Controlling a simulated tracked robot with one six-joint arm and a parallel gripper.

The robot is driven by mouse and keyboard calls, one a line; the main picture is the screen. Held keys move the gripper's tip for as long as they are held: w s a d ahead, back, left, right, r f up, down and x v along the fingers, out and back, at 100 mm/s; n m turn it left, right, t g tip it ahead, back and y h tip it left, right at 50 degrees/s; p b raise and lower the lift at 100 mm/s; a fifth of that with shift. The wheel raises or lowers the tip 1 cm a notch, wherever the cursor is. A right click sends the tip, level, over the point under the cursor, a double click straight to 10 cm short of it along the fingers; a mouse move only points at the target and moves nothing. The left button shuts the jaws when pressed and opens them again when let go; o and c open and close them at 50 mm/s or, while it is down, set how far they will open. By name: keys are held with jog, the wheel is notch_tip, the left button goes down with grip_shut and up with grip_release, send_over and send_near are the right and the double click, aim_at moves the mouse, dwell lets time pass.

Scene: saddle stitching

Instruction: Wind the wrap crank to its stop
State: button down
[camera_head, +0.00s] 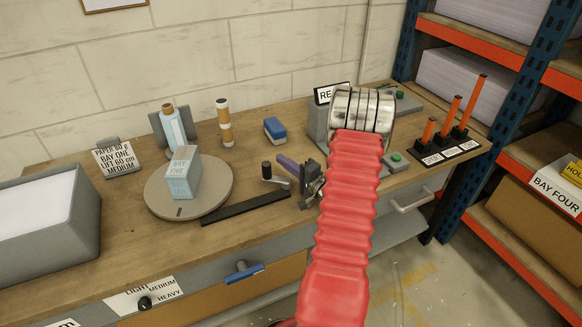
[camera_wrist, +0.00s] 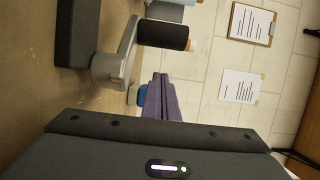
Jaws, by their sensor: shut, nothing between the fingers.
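The wrap crank has a black knob (camera_head: 266,168) on a grey arm (camera_head: 279,181) and sits on the bench right of the round turntable. In the wrist view the black knob (camera_wrist: 163,35) and grey crank arm (camera_wrist: 118,58) are close, at upper left, with a dark block at the arm's far end. My gripper (camera_head: 281,159) has its purple fingers beside the crank, on its right in the head view. The fingers also show in the wrist view (camera_wrist: 158,80), shut and empty. A gap shows between them and the knob in the picture; contact is not evident.
The turntable (camera_head: 217,201) carries a pale blue box (camera_head: 181,174). A black bar (camera_head: 246,206) lies in front of the crank. A blue block (camera_head: 275,130) and a banded spool (camera_head: 224,122) stand behind. Orange posts (camera_head: 449,117) stand at right. My red arm hides part of the bench.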

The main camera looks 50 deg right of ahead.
jog(key=shift+w+a, duration=0.15)
jog(key=shift+w, duration=0.1)
jog(key=shift+s+a, duration=0.25)
jog(key=shift+a, duration=0.65)
jog(key=shift+s+a, duration=0.2)
jog(key=shift+a, duration=0.65)
